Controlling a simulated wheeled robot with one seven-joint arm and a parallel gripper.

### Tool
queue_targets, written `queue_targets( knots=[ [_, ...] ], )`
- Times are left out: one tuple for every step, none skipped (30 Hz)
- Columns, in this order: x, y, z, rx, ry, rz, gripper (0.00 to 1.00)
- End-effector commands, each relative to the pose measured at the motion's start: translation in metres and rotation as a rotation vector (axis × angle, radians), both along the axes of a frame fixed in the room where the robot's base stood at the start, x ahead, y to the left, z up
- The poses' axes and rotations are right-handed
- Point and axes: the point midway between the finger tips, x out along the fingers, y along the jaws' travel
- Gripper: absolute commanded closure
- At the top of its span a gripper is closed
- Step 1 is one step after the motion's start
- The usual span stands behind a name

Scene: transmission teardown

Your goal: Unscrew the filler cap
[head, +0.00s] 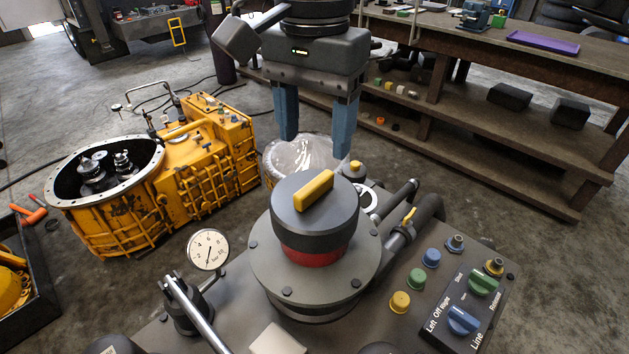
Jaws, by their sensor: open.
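The large grey round cap (290,228), which looks like the filler cap, has a yellow grip bar (314,190) across its top. It sits on a red ring (314,256) above a wide bolted grey flange (262,262) on the machine deck. My gripper (315,145) is open and empty, with two blue fingers pointing down. In the head view its fingertips show above and apparently behind the cap, apart from it. A smaller knob with a yellow top (354,166) stands just behind the cap, near my right-hand finger. The cap's thread is hidden.
A pressure gauge (208,249) and a lever (185,305) stand left of the flange. Pipes (400,235), coloured caps and a switch box (468,305) are on the right. A yellow transmission housing (205,165) is on the floor at left, a wooden workbench (480,110) behind.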

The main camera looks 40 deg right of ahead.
Motion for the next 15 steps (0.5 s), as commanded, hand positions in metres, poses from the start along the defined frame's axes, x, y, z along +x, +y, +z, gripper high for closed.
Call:
queue_targets(
  knots=[
    [0.000,-0.001,-0.003,-0.002,-0.002,-0.061,0.36],
    [0.000,-0.001,-0.003,-0.003,-0.001,-0.099,0.36],
    [0.000,-0.001,-0.003,-0.002,-0.002,-0.151,0.36],
    [0.000,-0.001,-0.003,-0.003,-0.003,-0.190,0.36],
    [0.000,0.000,-0.012,0.001,0.002,-0.191,0.36],
    [-0.001,0.000,-0.021,0.003,0.003,-0.186,0.36],
    [-0.001,0.000,-0.026,0.003,0.003,-0.185,0.36],
    [0.000,0.001,-0.031,0.003,0.002,-0.185,0.36],
    [0.000,0.000,-0.037,0.003,0.002,-0.184,0.36],
    [0.000,0.000,-0.042,0.004,0.003,-0.184,0.36],
    [0.000,0.000,-0.046,0.003,0.002,-0.184,0.36],
    [0.000,0.000,-0.052,0.004,0.001,-0.183,0.36],
    [0.000,0.001,-0.055,0.004,0.003,-0.183,0.36],
    [0.000,0.000,-0.058,0.003,0.003,-0.183,0.36],
    [0.000,0.000,-0.062,0.002,0.002,-0.183,0.36]
  ],
)
